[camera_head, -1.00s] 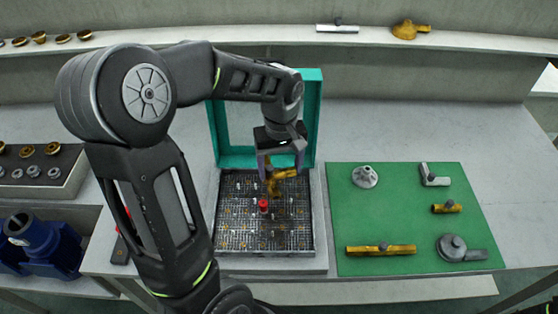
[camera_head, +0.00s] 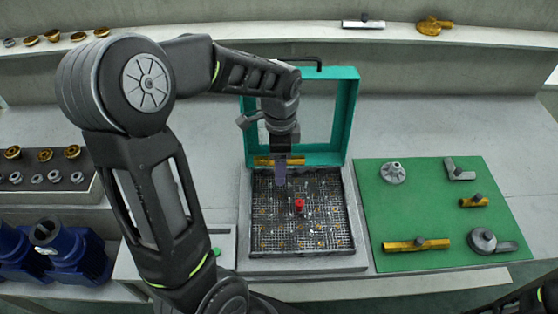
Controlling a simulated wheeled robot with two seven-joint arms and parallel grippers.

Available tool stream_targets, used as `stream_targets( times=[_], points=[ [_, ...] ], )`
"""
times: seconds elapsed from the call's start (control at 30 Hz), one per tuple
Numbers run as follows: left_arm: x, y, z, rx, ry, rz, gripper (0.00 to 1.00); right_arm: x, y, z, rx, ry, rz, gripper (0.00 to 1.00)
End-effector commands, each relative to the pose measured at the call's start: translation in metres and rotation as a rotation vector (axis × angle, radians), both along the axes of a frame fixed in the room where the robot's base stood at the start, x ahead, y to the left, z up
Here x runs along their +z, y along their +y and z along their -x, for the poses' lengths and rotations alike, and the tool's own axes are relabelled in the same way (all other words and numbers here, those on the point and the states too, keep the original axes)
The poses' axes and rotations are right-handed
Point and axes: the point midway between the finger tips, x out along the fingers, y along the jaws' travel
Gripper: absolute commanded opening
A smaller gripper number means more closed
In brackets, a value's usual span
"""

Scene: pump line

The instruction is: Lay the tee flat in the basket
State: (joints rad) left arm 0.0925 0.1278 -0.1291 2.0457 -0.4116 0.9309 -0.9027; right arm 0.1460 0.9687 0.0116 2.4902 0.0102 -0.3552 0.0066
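The brass tee (camera_head: 264,161) shows as a level bar behind the near finger of my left gripper (camera_head: 281,180). The gripper points down with its fingers seen nearly edge-on, and it appears shut on the tee, above the back part of the basket. The finger hides the middle of the tee. The basket (camera_head: 244,225) is a dark mesh tray with several small pegs and one red-topped post (camera_head: 299,205) near its middle. My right gripper is not in view; only a bit of dark arm shows at the lower right corner.
A teal frame (camera_head: 351,115) stands upright behind the basket. A green mat (camera_head: 432,212) to the right bears several brass and grey fittings. A rack of rings (camera_head: 75,190) and blue pump bodies (camera_head: 75,255) are at left. A shelf runs along the back.

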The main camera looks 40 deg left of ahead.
Motion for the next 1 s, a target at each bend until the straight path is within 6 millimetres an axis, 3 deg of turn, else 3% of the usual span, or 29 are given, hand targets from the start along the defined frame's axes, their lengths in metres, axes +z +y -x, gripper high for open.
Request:
stream_targets(
  times=[0.27,0.7,1.0],
  points=[
    [-0.001,0.0,0.0,0.002,-0.001,-0.001,0.0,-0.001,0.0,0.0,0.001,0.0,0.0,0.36],
    [-0.031,0.0,0.0,0.004,-0.001,0.0,0.0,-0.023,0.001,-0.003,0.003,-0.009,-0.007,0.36],
    [-0.035,0.0,0.0,0.004,-0.001,0.0,0.0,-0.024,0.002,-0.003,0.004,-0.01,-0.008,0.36]
  ],
)
